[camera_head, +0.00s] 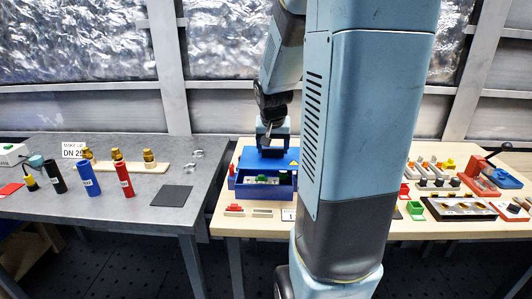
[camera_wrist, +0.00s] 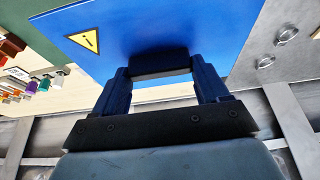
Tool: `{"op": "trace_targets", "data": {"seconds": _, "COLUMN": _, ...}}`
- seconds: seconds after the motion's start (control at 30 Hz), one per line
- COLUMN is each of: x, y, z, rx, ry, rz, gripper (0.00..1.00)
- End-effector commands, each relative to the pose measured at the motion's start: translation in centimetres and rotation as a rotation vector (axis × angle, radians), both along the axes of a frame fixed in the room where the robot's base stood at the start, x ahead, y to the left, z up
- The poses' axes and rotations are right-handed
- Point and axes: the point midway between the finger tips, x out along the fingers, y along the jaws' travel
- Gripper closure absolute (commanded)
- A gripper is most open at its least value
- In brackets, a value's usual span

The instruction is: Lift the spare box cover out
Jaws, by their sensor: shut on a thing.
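The blue box cover (camera_head: 262,162) is a flat plate with a yellow warning triangle and a black handle. In the head view it is over the blue box (camera_head: 250,192), whose green and white contents show below the cover's front edge. Whether the rear of the cover touches the box cannot be told. My gripper (camera_head: 272,147) is above the cover, shut on its handle. In the wrist view the two fingers of my gripper (camera_wrist: 162,76) are on either side of the black handle (camera_wrist: 160,63), with the blue cover (camera_wrist: 185,30) beyond.
A grey table (camera_head: 150,212) at left bears several bottles, brass fittings and a dark square mat (camera_head: 172,196). The light bench (camera_head: 230,226) bears a red part (camera_head: 234,208) before the box and trays at right. My arm hides the bench's middle.

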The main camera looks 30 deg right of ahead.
Motion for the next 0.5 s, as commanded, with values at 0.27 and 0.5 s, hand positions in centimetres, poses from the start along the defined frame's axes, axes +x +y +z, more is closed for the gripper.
{"op": "trace_targets", "data": {"seconds": 0.27, "x": -4.5, "y": 0.6, "z": 2.1, "rx": -0.001, "ry": -0.003, "rz": 0.000, "gripper": 0.74}}
{"op": "trace_targets", "data": {"seconds": 0.5, "x": -6.7, "y": 0.9, "z": 3.0, "rx": -0.001, "ry": -0.002, "rz": 0.000, "gripper": 0.74}}
